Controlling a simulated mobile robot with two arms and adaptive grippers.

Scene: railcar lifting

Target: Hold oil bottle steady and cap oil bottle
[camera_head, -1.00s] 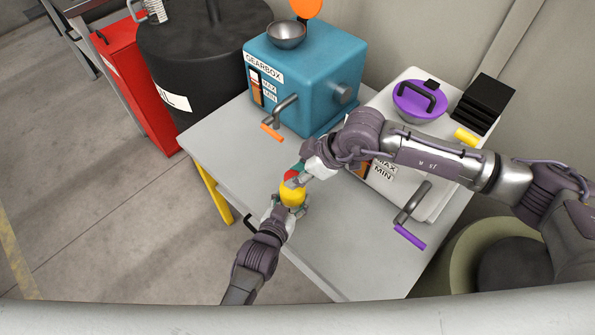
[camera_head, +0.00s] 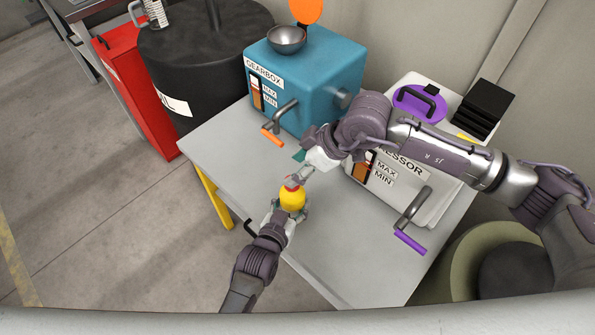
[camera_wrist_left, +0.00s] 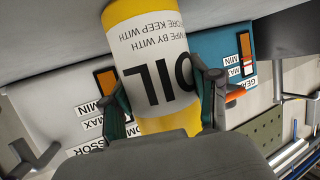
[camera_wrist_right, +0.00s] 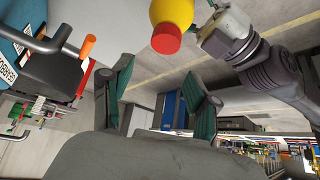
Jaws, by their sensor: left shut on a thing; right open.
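The cap also shows in the right wrist view (camera_wrist_right: 166,39). My left gripper (camera_head: 288,212) is shut on the bottle; in the left wrist view its fingers (camera_wrist_left: 162,100) press both sides of the white OIL label (camera_wrist_left: 152,58). My right gripper (camera_head: 301,166) is open and empty, just above and behind the cap. In the right wrist view its fingers (camera_wrist_right: 160,90) are spread apart, and the cap is beyond them, not between them.
The blue gearbox (camera_head: 315,85) with a metal bowl (camera_head: 287,38) and orange-handled crank stands behind. The white compressor (camera_head: 425,190) with a purple lid (camera_head: 418,103) and purple-handled crank is at right. The front of the table (camera_head: 345,250) is clear.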

